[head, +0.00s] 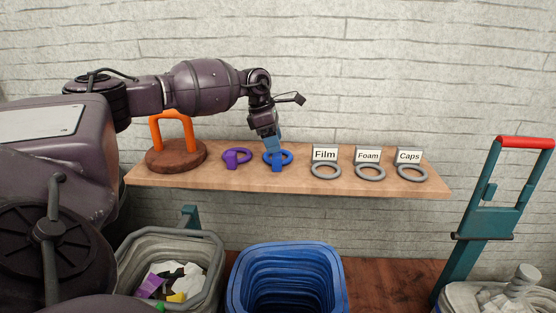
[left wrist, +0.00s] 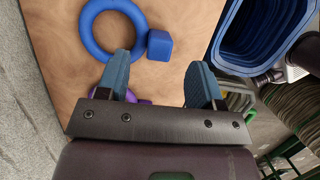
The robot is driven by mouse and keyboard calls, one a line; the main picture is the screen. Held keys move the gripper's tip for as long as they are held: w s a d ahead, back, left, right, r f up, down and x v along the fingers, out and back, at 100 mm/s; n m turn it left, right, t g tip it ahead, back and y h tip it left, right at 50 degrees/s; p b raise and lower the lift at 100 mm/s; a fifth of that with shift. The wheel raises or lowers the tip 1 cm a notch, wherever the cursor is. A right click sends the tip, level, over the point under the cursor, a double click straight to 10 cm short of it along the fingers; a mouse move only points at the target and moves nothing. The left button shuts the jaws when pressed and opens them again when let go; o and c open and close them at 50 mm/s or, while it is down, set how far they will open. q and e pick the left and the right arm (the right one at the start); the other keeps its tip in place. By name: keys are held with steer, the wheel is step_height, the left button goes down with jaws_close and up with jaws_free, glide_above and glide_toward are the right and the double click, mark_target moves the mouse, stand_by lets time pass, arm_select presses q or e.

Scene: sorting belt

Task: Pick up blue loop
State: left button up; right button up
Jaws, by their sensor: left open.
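The blue loop (head: 287,158) lies on the wooden shelf (head: 230,180), between a purple loop and the grey rings. It is a ring with a small block on its side. In the left wrist view the blue loop (left wrist: 84,37) lies flat ahead of the fingers, with its block (left wrist: 159,45) ahead of the gap. My left gripper (head: 272,141) is over the blue loop, pointing down. In the left wrist view its fingers (left wrist: 160,82) are apart with nothing between them. My right gripper is in neither view.
A purple loop (head: 231,162) lies beside the blue one, and an orange handle (head: 154,135) stands on a round brown base at left. Grey rings (head: 326,171) with labels Film, Foam and Caps are at right. A blue bin (head: 235,285) and a grey bin stand below the shelf.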

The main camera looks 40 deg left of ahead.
mark_target(277, 155)
arm_select(q)
steer(key=shift+x, duration=2.6)
steer(key=shift+s+a, duration=0.2)
steer(key=shift+c, duration=0.4)
steer(key=c, duration=0.9)
steer(key=shift+r, duration=0.1)
